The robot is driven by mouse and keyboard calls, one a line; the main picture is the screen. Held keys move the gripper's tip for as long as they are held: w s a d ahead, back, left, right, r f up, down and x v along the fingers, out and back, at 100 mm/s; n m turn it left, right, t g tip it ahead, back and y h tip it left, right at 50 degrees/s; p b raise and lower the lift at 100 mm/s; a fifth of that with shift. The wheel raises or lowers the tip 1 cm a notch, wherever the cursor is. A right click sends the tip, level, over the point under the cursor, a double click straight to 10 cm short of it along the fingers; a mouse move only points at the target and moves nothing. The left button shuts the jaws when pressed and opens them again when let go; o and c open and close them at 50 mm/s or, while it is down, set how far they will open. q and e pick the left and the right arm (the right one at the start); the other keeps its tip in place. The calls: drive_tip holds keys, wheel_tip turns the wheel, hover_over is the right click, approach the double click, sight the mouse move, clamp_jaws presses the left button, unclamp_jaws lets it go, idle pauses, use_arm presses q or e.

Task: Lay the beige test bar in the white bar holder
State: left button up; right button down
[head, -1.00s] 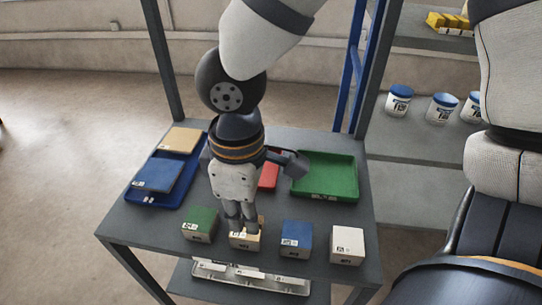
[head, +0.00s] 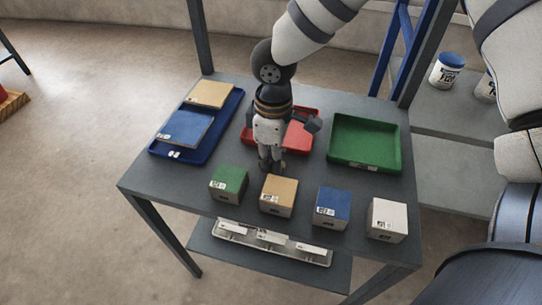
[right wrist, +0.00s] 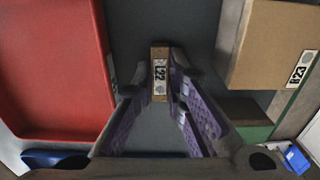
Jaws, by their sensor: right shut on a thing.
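My right gripper (head: 271,163) is shut on a narrow beige bar (right wrist: 160,58) with a white label, which shows between the fingertips in the right wrist view. In the head view the fingers hide most of the bar. The gripper is above the table, between the red tray and the row of blocks. A white block (head: 386,220) stands at the right end of that row. A long white holder-like tray (head: 228,234) with several pale pieces is on the lower shelf. I cannot tell which of these two is the bar holder. My left gripper is out of view.
Green (head: 229,182), tan (head: 278,195) and blue (head: 332,208) blocks line the front edge. A red tray (head: 303,142), green tray (head: 365,143) and blue tray (head: 183,153) with flat tan and blue pieces stand behind. Bare table lies between the trays and blocks.

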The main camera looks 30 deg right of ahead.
drive_tip(key=c, duration=1.6)
unclamp_jaws()
